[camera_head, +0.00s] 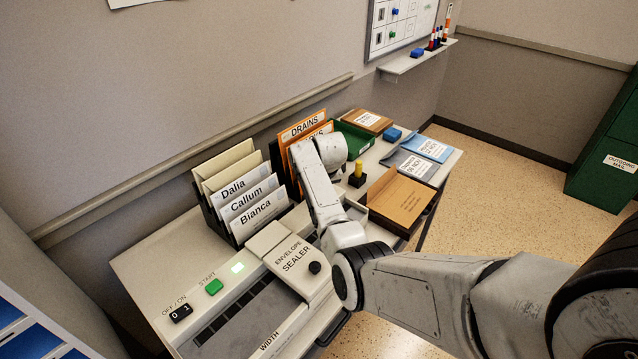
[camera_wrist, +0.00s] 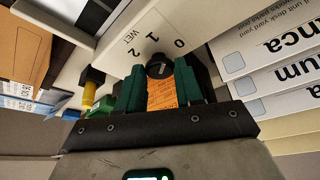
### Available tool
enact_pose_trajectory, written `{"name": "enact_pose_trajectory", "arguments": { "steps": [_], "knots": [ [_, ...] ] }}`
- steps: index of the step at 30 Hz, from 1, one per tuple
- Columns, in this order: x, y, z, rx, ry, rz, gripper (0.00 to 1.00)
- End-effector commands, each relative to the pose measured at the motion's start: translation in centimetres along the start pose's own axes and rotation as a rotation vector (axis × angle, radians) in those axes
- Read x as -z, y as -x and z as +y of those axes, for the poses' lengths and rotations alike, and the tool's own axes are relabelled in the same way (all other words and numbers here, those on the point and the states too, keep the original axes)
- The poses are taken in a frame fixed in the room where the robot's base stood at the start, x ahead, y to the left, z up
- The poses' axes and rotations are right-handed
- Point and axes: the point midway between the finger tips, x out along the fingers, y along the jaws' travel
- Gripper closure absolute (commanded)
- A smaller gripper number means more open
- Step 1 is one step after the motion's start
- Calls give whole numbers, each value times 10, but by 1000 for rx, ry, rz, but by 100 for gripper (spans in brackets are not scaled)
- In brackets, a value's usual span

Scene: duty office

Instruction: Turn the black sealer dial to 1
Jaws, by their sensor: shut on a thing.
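The black dial (camera_wrist: 157,66) is in the middle of the wrist view, on a pale panel (camera_wrist: 118,50) printed 0, 1, 2 and WET. My gripper (camera_wrist: 160,72) has its two green fingers closed on either side of the dial. The dial's pointer is too small and shaded for its setting to be read. In the head view the envelope sealer (camera_head: 283,252) stands at the front of the desk, with a black knob (camera_head: 315,267) on it. My arm hides the gripper and the gripped dial there.
A rack with white name files (camera_head: 248,207) stands left of my arm, and orange files (camera_head: 303,128) stand behind it. A yellow-handled stamp (camera_head: 357,170), a brown box (camera_head: 400,198) and a green tray (camera_head: 357,138) lie close on the right. A marker shelf (camera_head: 412,62) is on the wall.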

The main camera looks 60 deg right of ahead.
Motion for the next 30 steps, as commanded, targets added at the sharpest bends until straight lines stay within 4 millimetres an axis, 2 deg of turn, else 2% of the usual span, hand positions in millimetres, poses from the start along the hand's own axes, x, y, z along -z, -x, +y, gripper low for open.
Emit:
{"name": "enact_pose_trajectory", "arguments": {
  "steps": [6,15,30],
  "knots": [
    [1,1,2,70,167,0,95],
    [1,0,4,135,327,-1,95],
    [1,0,3,164,396,0,95]
  ]
}}
